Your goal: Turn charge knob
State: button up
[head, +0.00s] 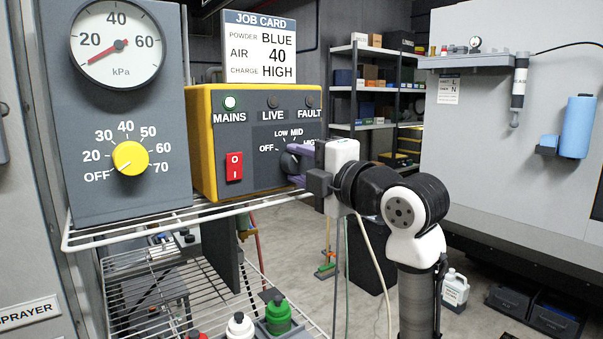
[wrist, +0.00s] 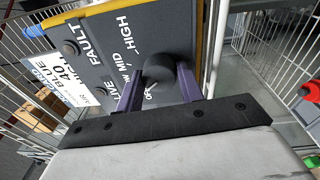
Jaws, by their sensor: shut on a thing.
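The dark grey charge knob (head: 289,162) is on the front of the yellow-edged control box (head: 203,148), with OFF, LOW, MID and HIGH printed around it. It also shows in the wrist view (wrist: 157,68). My gripper (head: 297,166) is shut on the knob, with a purple finger on either side of it, as the wrist view shows (wrist: 160,76). The fingers partly hide the HIGH label in the head view. I cannot tell where the knob points. The job card (head: 258,47) on top of the box reads BLUE, AIR 40, CHARGE HIGH.
Bottles sit below.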

jog(key=m+b, duration=0.1)
jog(key=m, duration=0.5)
jog(key=shift+f+t, duration=0.1)
jog(key=shift+t, duration=0.3)
jog(key=m+h, duration=0.1)
jog(key=m, duration=0.5)
jog(key=shift+a+t, duration=0.1)
jog(key=shift+t, duration=0.3)
jog(key=m, duration=0.6)
jog(key=shift+s, duration=0.1)
jog(key=shift+m+h+p, duration=0.6)
jog(key=shift+m+p, duration=0.1)
jog(key=shift+m, duration=1.7)
jog(key=o, duration=1)
